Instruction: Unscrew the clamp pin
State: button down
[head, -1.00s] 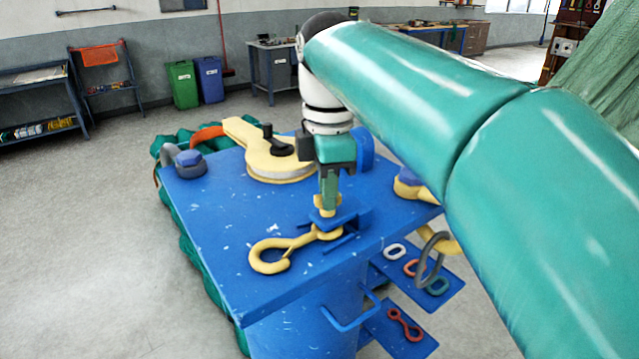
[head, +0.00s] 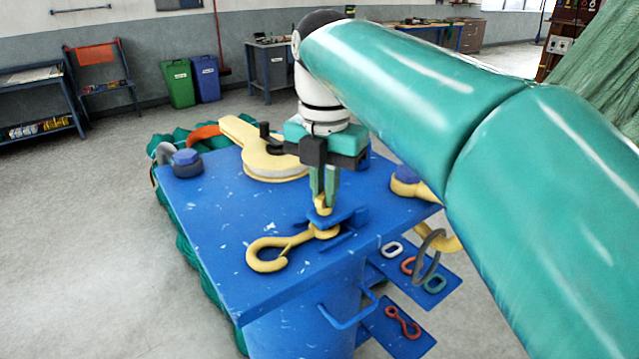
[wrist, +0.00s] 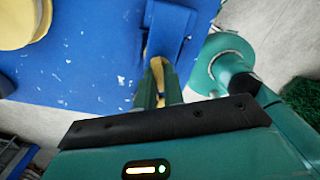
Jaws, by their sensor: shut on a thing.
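The clamp pin (head: 322,207) is yellow and stands upright in a blue clamp (head: 345,217) on the blue bench top. My gripper (head: 323,197) points straight down from above, with its green fingers shut on the top of the pin. In the wrist view the fingers (wrist: 158,92) close around the yellow pin, which is partly hidden between them. A yellow hook (head: 266,254) lies on the bench, its shank end held under the clamp. The pin's thread is hidden.
A large yellow block (head: 262,160) lies behind the clamp. A grey shackle with a blue part (head: 187,163) sits at the far left corner. Blue side shelves (head: 398,333) carry links and a red hook. The bench's front left is clear.

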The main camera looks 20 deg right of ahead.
jog(key=shift+f+n, duration=0.15)
jog(key=shift+n, duration=0.45)
jog(key=c, duration=1.5)
grip_release()
jog(key=shift+s, duration=0.1)
jog(key=shift+w+a, duration=0.1)
jog(key=shift+w, duration=0.1)
jog(key=shift+s+r, duration=0.15)
jog(key=shift+r, duration=0.25)
notch_tip(320, 180, up, 13)
